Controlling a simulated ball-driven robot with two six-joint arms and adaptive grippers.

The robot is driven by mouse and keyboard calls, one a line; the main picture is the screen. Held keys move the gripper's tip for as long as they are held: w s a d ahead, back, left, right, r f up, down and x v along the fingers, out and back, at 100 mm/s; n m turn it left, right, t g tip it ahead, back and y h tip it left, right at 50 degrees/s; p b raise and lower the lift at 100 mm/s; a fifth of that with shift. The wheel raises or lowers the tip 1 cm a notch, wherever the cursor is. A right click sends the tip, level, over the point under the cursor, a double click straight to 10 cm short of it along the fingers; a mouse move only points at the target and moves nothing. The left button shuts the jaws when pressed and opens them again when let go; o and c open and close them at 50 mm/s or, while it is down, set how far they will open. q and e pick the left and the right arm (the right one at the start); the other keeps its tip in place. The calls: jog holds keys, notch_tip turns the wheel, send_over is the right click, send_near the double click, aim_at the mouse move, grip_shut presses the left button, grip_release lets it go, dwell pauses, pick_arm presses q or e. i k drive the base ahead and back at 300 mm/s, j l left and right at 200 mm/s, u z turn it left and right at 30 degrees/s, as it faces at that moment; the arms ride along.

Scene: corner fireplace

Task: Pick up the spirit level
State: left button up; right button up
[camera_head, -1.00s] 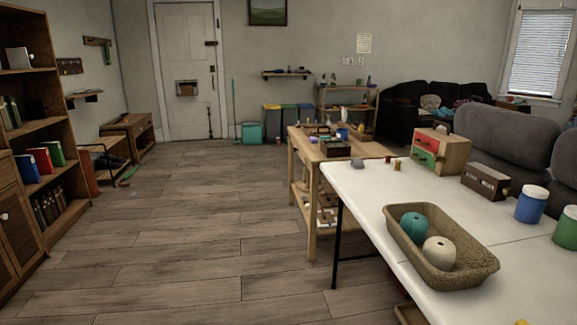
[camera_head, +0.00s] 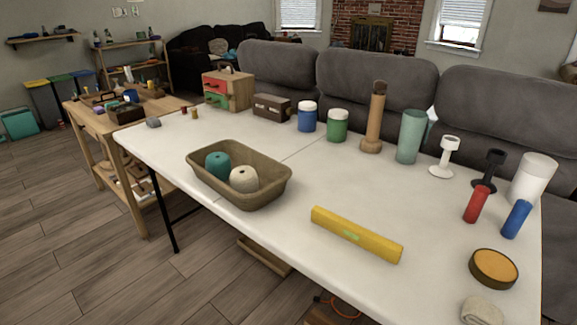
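The spirit level (camera_head: 356,235) is a yellow bar with a small green vial window. It lies flat on the white table (camera_head: 290,225), near the front edge, right of the basket, with clear surface around it. Neither of my grippers shows in the head view.
A tan basket (camera_head: 272,196) with a teal and a cream yarn ball stands left of the level. A round yellow-topped tin (camera_head: 494,268), a rolled cloth (camera_head: 483,311) and red (camera_head: 476,204) and blue (camera_head: 516,219) handled tools lie right. Jars, a wooden cylinder and cups line the back.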

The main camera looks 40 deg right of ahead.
aim_at(381, 246)
jog(key=j+z, duration=0.1)
jog(key=z, duration=1.65)
jog(key=k+l, duration=0.05)
